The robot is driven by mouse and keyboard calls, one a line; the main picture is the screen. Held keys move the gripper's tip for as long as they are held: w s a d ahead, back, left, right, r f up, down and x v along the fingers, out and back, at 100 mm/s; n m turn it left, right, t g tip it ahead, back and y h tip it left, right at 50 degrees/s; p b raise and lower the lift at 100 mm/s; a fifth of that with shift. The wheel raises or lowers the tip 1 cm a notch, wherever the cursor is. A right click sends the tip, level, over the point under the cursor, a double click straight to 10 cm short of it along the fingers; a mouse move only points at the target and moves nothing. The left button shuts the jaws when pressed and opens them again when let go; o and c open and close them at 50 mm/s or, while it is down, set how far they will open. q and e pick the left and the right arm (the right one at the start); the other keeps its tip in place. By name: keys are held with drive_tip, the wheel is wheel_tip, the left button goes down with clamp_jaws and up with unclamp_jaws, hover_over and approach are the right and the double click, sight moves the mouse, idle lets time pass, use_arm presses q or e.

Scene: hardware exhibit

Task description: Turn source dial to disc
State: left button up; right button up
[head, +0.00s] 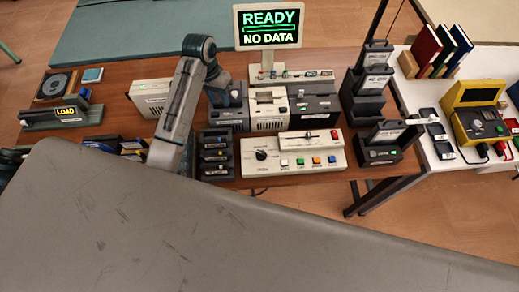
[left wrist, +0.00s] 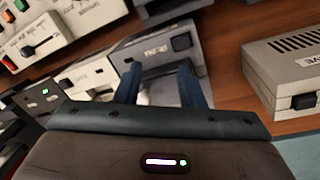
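The source dial (head: 261,155) is a small black knob at the left end of the cream control console (head: 300,167). My left gripper (head: 227,101) is over the grey drive box left of the cream drive, behind the console and apart from the dial. In the left wrist view its two blue fingers (left wrist: 160,88) are spread, with the grey box (left wrist: 172,52) beyond them. I cannot tell whether they touch it. My right gripper is not in view.
The monitor (head: 268,26) reads READY, NO DATA. A black slotted rack (head: 216,155) stands left of the console. Dark stacked units (head: 366,85) stand to the right.

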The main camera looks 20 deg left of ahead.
use_arm(q)
drive_tip(key=s+d+f+m+h, duration=0.1)
drive_tip(key=s+d+m, duration=0.2)
drive_tip(key=d+m, duration=0.4)
drive_tip(key=m+h+b, duration=0.2)
drive_tip(key=m, duration=1)
approach(261, 152)
drive_tip(key=shift+g, duration=0.4)
drive_tip(key=p+x, duration=0.1)
drive_tip(key=x, duration=0.1)
drive_tip(key=p+x, duration=0.1)
drive_tip(key=x, duration=0.5)
drive_tip(key=shift+w+p, duration=0.2)
drive_tip(key=shift+p, duration=0.2)
drive_tip(key=shift+d+f, duration=0.15)
drive_tip(key=shift+f, duration=0.15)
clamp_jaws()
